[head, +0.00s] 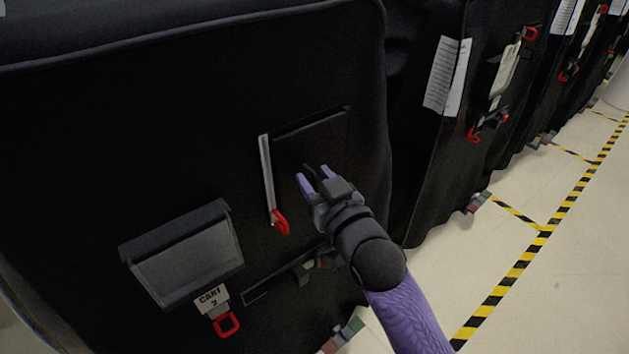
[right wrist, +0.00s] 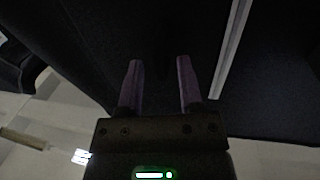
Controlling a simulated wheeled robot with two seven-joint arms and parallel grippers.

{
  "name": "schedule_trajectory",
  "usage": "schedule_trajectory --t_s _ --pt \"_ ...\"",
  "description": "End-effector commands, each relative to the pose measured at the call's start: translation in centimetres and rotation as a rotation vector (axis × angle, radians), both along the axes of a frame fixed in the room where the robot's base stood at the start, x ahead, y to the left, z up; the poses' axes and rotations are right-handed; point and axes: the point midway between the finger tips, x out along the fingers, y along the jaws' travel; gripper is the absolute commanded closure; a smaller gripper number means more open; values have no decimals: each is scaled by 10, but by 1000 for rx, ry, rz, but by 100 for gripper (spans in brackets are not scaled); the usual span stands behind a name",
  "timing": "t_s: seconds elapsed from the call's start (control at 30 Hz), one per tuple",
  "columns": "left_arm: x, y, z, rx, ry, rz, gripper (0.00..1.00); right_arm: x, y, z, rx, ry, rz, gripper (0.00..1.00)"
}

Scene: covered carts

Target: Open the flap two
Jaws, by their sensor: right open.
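The near cart (head: 90,130) wears a black fabric cover. Its front has a dark rectangular flap (head: 318,135), with a pale strip (head: 266,175) down its left side and a red tab (head: 281,222) at the strip's lower end. My right gripper (head: 312,176) is open and empty in front of the flap's lower part, right of the strip. I cannot tell whether it touches the cover. In the right wrist view its fingers (right wrist: 159,65) are apart over dark fabric, and a pale strip (right wrist: 230,50) runs to their right. My left gripper is not in view.
A grey-windowed pocket (head: 185,262) hangs lower left, with a "CART 2" tag (head: 211,299) and red loop (head: 227,324). A dark bar (head: 285,279) lies below the flap. More covered carts (head: 440,150) stand right. Open floor (head: 560,270) with yellow-black tape lies beyond my right arm.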

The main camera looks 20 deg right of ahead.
Motion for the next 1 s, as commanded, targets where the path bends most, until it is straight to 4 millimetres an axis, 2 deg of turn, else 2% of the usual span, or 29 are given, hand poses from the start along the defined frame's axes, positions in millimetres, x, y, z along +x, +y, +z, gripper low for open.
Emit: schedule_trajectory --t_s 0.3,0.5,0.53,1.0 --pt "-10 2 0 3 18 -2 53 4 1 1 0 0 0 56" --pt "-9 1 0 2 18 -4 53 4 1 1 0 0 0 98" --pt "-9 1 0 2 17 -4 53 4 1 1 0 0 0 100" --pt "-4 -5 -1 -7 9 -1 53 4 1 0 0 0 0 100"
